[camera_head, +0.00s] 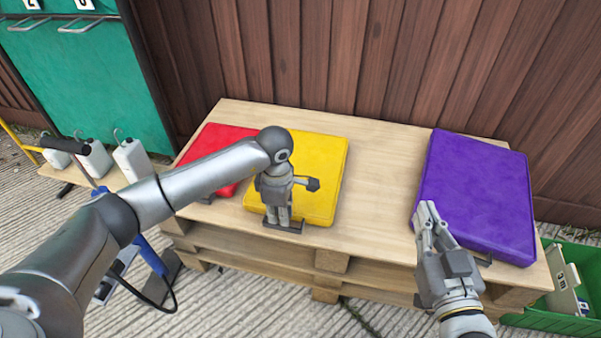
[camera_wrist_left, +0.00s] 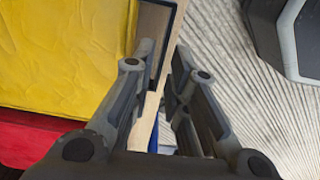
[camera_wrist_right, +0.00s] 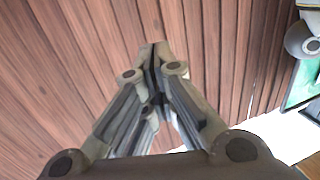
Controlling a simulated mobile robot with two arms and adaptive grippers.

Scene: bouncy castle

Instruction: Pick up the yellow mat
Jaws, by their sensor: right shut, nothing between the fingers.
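The yellow mat (camera_head: 322,165) lies flat on the wooden pallet table, between the red and purple mats. A dark handle (camera_head: 283,228) sits at its front edge. My left gripper (camera_head: 278,222) points down over the mat's front edge, close to the handle. In the left wrist view its fingers (camera_wrist_left: 162,52) are apart, with the mat's edge beside them; contact with the handle cannot be told. The yellow mat (camera_wrist_left: 70,50) fills the upper left there. My right gripper (camera_head: 427,208) is shut and empty, in front of the purple mat.
The red mat (camera_head: 214,146) lies left of the yellow one, partly behind my left arm. The purple mat (camera_head: 475,190) lies at the right. The pallet table (camera_head: 375,200) is bare between yellow and purple. A wooden fence (camera_head: 340,60) stands behind; a green crate (camera_head: 575,265) is at right.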

